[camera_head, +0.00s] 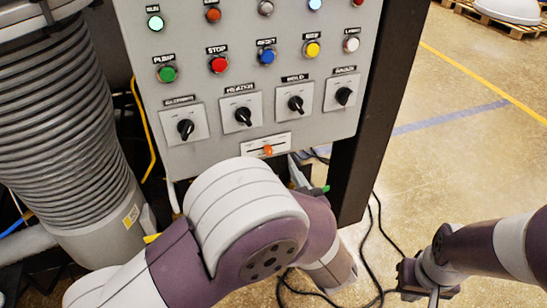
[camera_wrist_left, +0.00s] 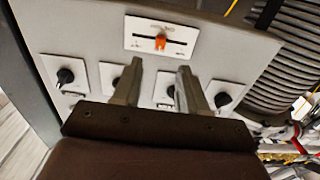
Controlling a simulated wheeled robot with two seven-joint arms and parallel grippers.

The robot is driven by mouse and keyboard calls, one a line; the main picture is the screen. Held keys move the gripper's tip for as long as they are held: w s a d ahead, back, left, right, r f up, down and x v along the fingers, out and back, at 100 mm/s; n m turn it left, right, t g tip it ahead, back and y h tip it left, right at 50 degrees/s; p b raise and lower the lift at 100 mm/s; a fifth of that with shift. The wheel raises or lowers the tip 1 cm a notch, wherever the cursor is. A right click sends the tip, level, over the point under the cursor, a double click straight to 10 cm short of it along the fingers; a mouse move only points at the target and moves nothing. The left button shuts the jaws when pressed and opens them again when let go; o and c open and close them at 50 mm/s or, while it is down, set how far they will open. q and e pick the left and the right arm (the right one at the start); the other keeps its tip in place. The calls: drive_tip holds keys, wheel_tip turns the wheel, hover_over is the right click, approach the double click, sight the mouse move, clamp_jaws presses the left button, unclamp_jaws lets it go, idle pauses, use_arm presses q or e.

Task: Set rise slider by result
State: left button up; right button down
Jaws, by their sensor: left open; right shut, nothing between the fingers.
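The rise slider is a white plate with a dark slot and an orange knob (camera_head: 267,150), at the bottom of the grey control panel (camera_head: 225,125). In the left wrist view the panel appears upside down, and the orange knob (camera_wrist_left: 160,42) sits near the slot's middle. My left gripper (camera_wrist_left: 159,70) is open and empty, its two fingertips apart just below the knob in that view; I cannot tell how far from the panel they are. In the head view my left arm hides its fingers. My right gripper (camera_head: 432,295) is shut and empty, low at the right, away from the panel.
A row of black rotary knobs (camera_head: 243,116) sits above the slider, with coloured buttons (camera_head: 219,64) higher up. A ribbed grey hose (camera_head: 60,120) stands left of the panel. Black cables (camera_head: 372,255) lie on the floor. The floor at right is mostly clear.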

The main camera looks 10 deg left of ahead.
sight(270, 152)
use_arm(q)
drive_tip(key=x, duration=0.7)
drive_tip(key=shift+w+a, duration=0.15)
drive_tip(key=shift+w, duration=0.1)
clamp_jaws()
